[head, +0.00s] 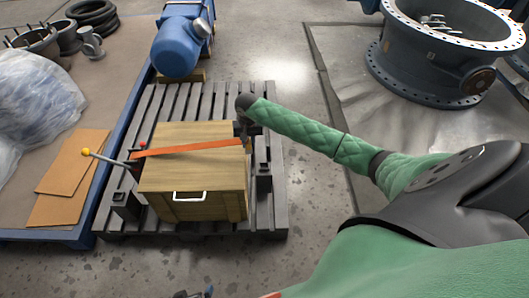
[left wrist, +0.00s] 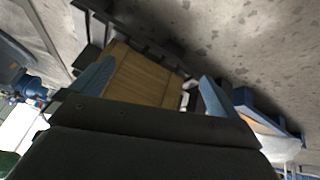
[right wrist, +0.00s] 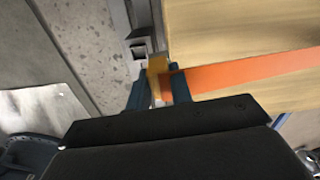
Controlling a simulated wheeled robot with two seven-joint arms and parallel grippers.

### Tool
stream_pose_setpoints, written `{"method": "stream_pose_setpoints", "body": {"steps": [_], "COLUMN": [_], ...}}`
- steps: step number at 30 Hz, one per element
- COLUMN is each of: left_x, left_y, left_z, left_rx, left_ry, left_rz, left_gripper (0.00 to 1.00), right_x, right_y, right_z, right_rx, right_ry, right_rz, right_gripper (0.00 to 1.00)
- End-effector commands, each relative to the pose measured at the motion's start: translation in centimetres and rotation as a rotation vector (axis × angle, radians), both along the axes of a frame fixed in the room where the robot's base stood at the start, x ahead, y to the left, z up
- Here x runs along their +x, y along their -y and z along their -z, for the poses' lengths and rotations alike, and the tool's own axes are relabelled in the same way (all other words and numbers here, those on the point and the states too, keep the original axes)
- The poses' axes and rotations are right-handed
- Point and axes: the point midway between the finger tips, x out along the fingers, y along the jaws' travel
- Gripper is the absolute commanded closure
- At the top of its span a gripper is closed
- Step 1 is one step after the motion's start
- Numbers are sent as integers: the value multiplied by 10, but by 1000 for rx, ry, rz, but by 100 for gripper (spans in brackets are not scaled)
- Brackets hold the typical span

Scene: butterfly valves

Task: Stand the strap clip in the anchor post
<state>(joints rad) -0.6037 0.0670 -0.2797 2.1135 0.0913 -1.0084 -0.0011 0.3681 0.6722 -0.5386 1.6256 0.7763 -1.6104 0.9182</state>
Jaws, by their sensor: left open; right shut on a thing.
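The orange strap (head: 190,148) lies across the top of the wooden crate (head: 190,207). My right gripper (head: 243,128) is at the crate's right edge, at the strap's right end. In the right wrist view it is shut on the yellowish strap clip (right wrist: 156,72), with the strap running off to the right. A dark anchor post (head: 264,178) stands on the pallet right of the crate; a post (right wrist: 138,47) shows just beyond the fingertips in the right wrist view. Whether clip and post touch is unclear. My left gripper (left wrist: 155,92) is open and empty, facing the crate from a distance.
The crate stands on a dark slatted pallet (head: 262,225). A lever with a yellow knob (head: 86,152) sticks out left of the crate. Another post (head: 124,204) stands front left. A blue motor (head: 178,45) is behind; a large valve body (head: 440,55) stands at back right.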

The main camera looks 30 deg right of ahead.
Motion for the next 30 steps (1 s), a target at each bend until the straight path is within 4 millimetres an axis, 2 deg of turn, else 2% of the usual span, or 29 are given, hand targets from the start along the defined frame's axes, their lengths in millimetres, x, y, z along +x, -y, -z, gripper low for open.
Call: {"method": "stream_pose_setpoints", "body": {"steps": [1,3,9,15,30], "left_x": [0,0,0,-1,-4], "left_y": [4,8,17,20,19], "left_z": [19,35,63,72,107], "left_rx": [-8,-19,-44,-52,-55], "left_ry": [13,33,74,89,117], "left_rz": [0,-3,-9,-12,-22], "left_gripper": [0,0,0,0,0], "right_x": [1,3,3,3,2], "right_y": [15,32,66,77,77], "right_z": [24,45,86,97,106], "right_rx": [-4,-10,-22,-26,-26], "right_ry": [-5,-4,-4,-1,-3], "right_rz": [31,65,132,153,153], "right_gripper": [100,100,100,100,100]}}
